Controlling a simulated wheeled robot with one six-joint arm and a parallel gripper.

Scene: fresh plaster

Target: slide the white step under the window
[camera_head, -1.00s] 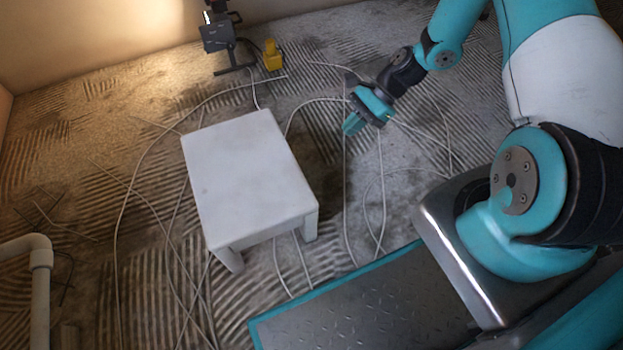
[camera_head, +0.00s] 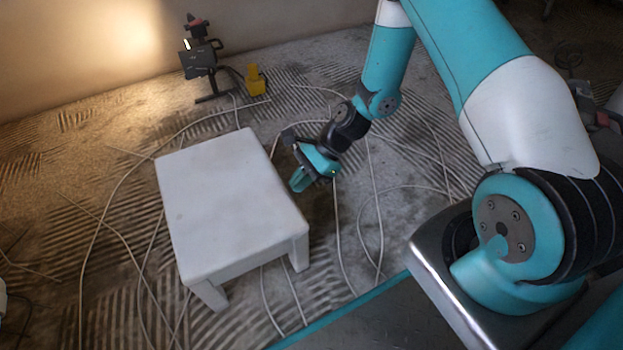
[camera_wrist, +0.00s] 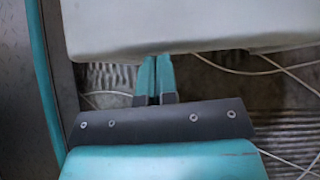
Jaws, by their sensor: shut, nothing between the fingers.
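The white step (camera_head: 228,203) stands upright on the ridged floor, left of centre in the head view. Its pale edge also fills the top of the wrist view (camera_wrist: 190,22). My gripper (camera_head: 298,184) is shut and empty, close to the right side of the step. In the wrist view the closed fingers (camera_wrist: 154,75) point at the step's edge and their tips reach it in the picture; I cannot tell whether they touch. No window shows; only a plain lit wall (camera_head: 90,50) is in view at the back.
A dark work lamp (camera_head: 200,60) on a stand and a yellow object (camera_head: 256,80) stand near the wall behind the step. Several thin pale cables (camera_head: 375,220) loop over the floor around and beside the step. Some bare floor lies between step and wall.

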